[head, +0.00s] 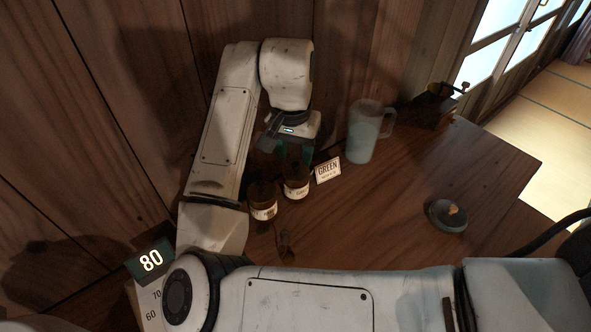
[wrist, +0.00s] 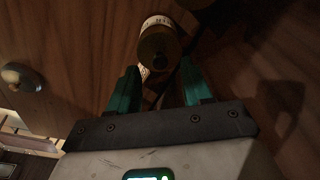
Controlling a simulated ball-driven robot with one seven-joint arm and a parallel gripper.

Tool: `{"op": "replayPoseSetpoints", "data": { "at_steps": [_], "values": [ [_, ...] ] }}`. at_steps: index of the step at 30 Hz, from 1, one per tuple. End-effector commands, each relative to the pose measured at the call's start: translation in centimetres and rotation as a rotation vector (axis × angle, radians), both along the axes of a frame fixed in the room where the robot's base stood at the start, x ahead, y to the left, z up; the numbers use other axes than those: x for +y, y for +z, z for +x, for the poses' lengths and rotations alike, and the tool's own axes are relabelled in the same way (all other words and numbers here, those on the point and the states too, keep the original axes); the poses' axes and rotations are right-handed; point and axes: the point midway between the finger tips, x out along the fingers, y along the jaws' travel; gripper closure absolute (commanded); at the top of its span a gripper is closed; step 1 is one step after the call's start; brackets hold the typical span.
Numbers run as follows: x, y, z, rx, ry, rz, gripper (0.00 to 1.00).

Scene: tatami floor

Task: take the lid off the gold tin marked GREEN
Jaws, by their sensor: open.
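Two small gold-brown tins with pale labels stand close together on the wooden counter in the head view, the right tin (head: 296,187) and the left tin (head: 262,205). A card reading GREEN (head: 328,169) stands just right of the right tin. The writing on the tins is too small to read. My gripper (head: 294,156) is open and empty, pointing down close behind the right tin. In the wrist view a lidded tin (wrist: 157,44) lies just beyond the open teal fingers (wrist: 158,70), roughly centred between them. I cannot tell whether they touch it.
A clear jug (head: 365,131) stands right of the card. A dark device with a crank (head: 437,100) is at the back right. A round grey dish (head: 447,215) sits at the right. A sign showing 80 (head: 151,260) is at lower left. A wood wall rises behind.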

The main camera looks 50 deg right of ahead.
Motion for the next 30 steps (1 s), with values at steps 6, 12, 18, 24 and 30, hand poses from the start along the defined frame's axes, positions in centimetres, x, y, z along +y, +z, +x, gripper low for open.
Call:
{"op": "replayPoseSetpoints", "data": {
  "at_steps": [6,12,18,24,30],
  "values": [
    [-0.4,-2.7,0.2,0.0,0.0,0.0,0.51],
    [-0.5,-3.0,0.2,-0.001,0.0,0.0,0.51],
    [-0.5,-3.0,0.2,-0.001,0.0,0.0,0.61],
    [-0.5,-3.0,0.2,-0.001,-0.001,0.0,0.8],
    [-0.5,-3.0,0.2,-0.001,-0.001,0.0,0.99]
  ]
}}
